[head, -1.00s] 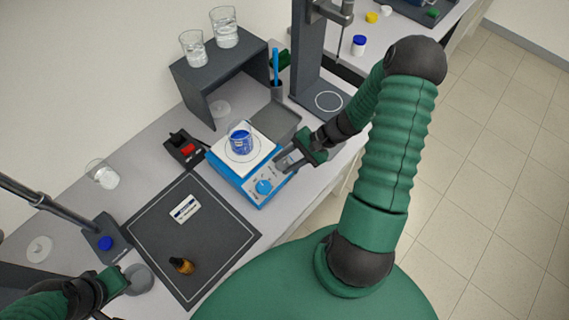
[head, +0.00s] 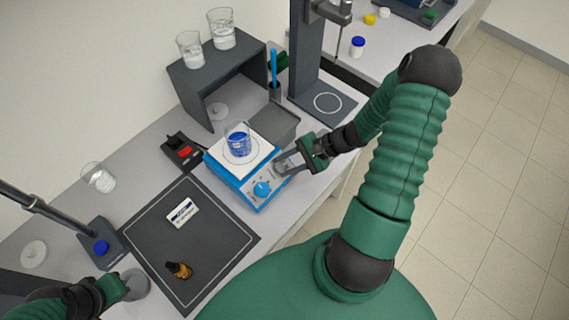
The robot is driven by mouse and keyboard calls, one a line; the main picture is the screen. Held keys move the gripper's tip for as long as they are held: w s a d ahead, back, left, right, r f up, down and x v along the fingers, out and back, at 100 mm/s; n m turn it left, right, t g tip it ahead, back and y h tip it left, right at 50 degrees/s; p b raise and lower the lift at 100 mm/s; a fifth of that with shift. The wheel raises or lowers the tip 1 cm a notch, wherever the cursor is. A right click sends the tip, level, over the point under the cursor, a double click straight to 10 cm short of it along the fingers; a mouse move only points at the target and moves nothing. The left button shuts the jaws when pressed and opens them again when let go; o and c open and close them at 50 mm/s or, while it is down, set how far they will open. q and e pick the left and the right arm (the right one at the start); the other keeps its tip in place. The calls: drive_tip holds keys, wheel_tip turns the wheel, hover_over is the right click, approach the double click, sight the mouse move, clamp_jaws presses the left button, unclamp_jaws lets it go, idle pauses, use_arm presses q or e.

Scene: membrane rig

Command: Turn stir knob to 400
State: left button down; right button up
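The blue stirrer (head: 235,187) with a white top plate stands on the bench in the head view. A beaker of blue liquid (head: 238,142) sits on its plate. One blue knob (head: 262,189) shows on its front panel; the scale marks are too small to read. My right gripper (head: 284,164) is at the panel's right end, up and right of that knob. Its grey fingers look apart, and they hide that part of the panel. I cannot tell if they touch it. My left gripper (head: 126,288) is at the lower left, by a grey round object (head: 136,283); its fingers are unclear.
A dark mat (head: 215,245) holds a white labelled box (head: 182,213) and an amber bottle (head: 179,270). A grey shelf (head: 222,70) with two beakers stands behind the stirrer. A dark stand (head: 318,55) rises behind my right gripper.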

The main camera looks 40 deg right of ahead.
drive_tip(key=o, duration=0.4)
drive_tip(key=shift+d, duration=0.15)
drive_tip(key=shift+o, duration=0.2)
drive_tip(key=b+v, duration=0.2)
drive_tip(key=v, duration=1.4)
drive_tip(key=shift+s+d, duration=0.25)
drive_tip(key=shift+d, duration=0.15)
drive_tip(key=shift+r, duration=0.1)
